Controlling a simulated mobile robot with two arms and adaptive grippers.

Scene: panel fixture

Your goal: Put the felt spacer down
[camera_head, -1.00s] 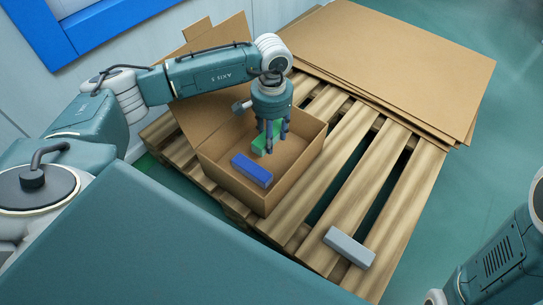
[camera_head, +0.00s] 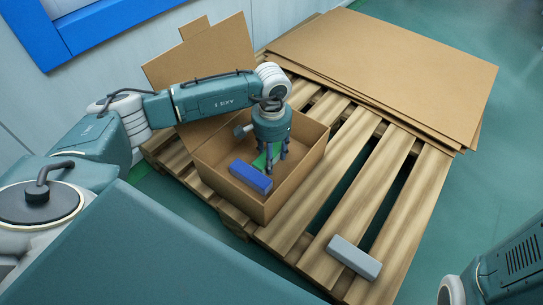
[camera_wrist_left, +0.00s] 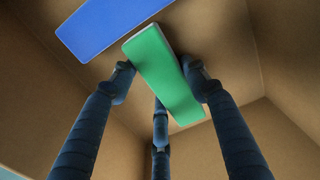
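The green block, which I take to be the felt spacer (camera_head: 262,158), is inside the open cardboard box (camera_head: 287,192). My left gripper (camera_head: 270,160) points down into the box with its fingers around the green block. In the left wrist view the green block (camera_wrist_left: 165,72) lies between the dark fingers (camera_wrist_left: 162,85), with one finger against each long side. I cannot tell whether its underside touches the box floor. My right gripper is out of view; only part of my right arm shows at the bottom right.
A blue block (camera_head: 250,177) lies in the box, close to the green one; it also shows in the wrist view (camera_wrist_left: 110,22). A grey block (camera_head: 354,257) lies on the wooden pallet (camera_head: 322,215). Flat cardboard sheets (camera_head: 390,70) cover the pallet's far end.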

